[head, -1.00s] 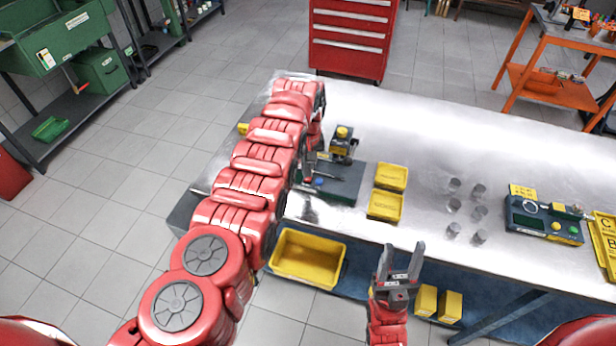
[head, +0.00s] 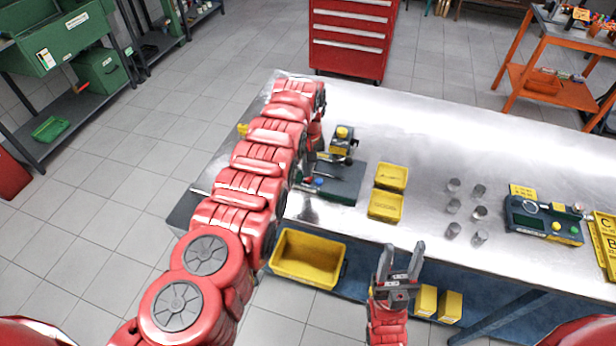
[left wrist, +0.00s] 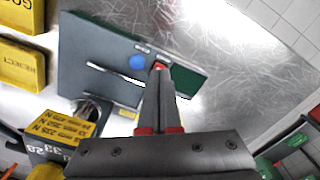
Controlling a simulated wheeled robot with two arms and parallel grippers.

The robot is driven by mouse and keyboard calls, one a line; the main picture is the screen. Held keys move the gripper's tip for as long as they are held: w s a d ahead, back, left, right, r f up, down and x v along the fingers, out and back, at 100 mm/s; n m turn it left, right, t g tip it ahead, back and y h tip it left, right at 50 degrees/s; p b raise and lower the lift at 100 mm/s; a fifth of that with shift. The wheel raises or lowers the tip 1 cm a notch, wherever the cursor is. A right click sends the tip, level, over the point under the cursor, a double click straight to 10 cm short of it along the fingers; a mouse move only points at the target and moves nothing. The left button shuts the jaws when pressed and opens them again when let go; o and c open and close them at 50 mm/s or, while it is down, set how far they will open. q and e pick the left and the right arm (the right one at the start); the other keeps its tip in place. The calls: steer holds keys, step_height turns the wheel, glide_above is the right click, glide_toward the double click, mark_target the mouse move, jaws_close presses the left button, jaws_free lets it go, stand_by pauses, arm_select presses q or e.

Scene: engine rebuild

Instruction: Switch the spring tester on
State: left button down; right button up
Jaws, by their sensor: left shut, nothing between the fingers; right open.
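The spring tester (head: 345,178) stands on the left part of the bench, a dark base with a green front strip and a blue button (left wrist: 137,62). In the left wrist view its base (left wrist: 85,55) fills the upper left. My left gripper (left wrist: 159,72) is shut and empty, its tips over the green strip beside the blue button. A small red spot shows at the tips; whether they touch it I cannot tell. In the head view my left arm partly hides this gripper. My right gripper (head: 402,262) is open and empty in front of the bench edge.
Two yellow trays (head: 385,206) lie right of the tester. Several metal cylinders (head: 453,186) stand mid-bench. Another device (head: 543,222) with buttons is at the right. A yellow bin (head: 307,258) sits below the front edge. The back of the bench is clear.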

mark_target(307, 180)
arm_select(q)
steer(key=shift+f+b, duration=0.85)
stand_by(0.5)
steer(key=shift+s+f, duration=0.1)
steer(key=shift+f, duration=0.1)
steer(key=shift+r, duration=0.1)
step_height(307, 180, up, 2)
steer(key=shift+r+p, duration=0.25)
steer(key=shift+p, duration=0.9)
step_height(307, 180, up, 2)
steer(key=shift+r+p, duration=0.15)
steer(key=shift+p, duration=0.85)
steer(key=shift+r+p, duration=0.75)
steer(key=shift+r, duration=0.35)
steer(key=shift+f, duration=0.1)
